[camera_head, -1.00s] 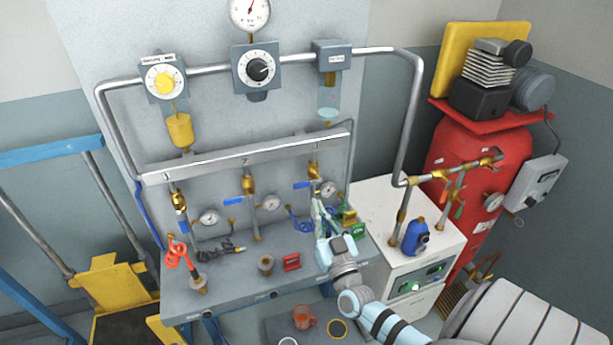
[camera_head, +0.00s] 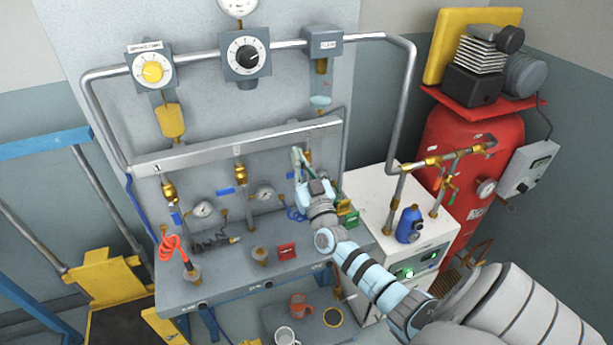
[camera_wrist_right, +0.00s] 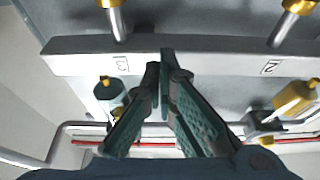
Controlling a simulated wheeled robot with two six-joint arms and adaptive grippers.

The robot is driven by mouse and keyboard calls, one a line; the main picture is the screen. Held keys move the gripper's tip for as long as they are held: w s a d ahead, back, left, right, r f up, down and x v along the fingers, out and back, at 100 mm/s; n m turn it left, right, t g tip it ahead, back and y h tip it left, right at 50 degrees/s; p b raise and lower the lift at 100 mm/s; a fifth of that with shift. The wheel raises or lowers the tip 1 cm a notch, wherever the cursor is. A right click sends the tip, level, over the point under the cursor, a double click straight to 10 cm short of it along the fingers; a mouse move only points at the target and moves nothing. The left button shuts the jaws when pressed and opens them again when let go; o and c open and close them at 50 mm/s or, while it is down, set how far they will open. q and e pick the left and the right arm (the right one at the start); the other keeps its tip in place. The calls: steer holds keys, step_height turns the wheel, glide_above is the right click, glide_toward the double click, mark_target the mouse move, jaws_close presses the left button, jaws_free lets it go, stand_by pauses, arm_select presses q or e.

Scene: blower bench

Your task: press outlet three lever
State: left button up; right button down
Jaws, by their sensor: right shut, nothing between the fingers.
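In the head view my right gripper (camera_head: 297,158) is shut and empty, in front of the third outlet near the long metal rail (camera_head: 240,145). The brass fitting of outlet three (camera_head: 308,158) shows just right of the fingers. Its lever is not clearly visible; the gripper and wrist cover that area. In the right wrist view the shut fingers (camera_wrist_right: 164,62) point at the rail (camera_wrist_right: 210,58), between an upside-down label 3 (camera_wrist_right: 122,64) and label 2 (camera_wrist_right: 270,66). The pipe of outlet three (camera_wrist_right: 117,22) is up and left of the fingertips, apart from them. My left gripper is out of view.
Below are the bench (camera_head: 215,285), a red coil hose (camera_head: 172,245) and a red block (camera_head: 286,251). A white cabinet (camera_head: 385,195) with a blue bottle (camera_head: 409,224) stands right.

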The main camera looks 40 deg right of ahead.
step_height(320, 180, down, 4)
steer(key=shift+s+f+b, duration=0.1)
steer(key=shift+s+b, duration=0.05)
steer(key=shift+b, duration=0.9)
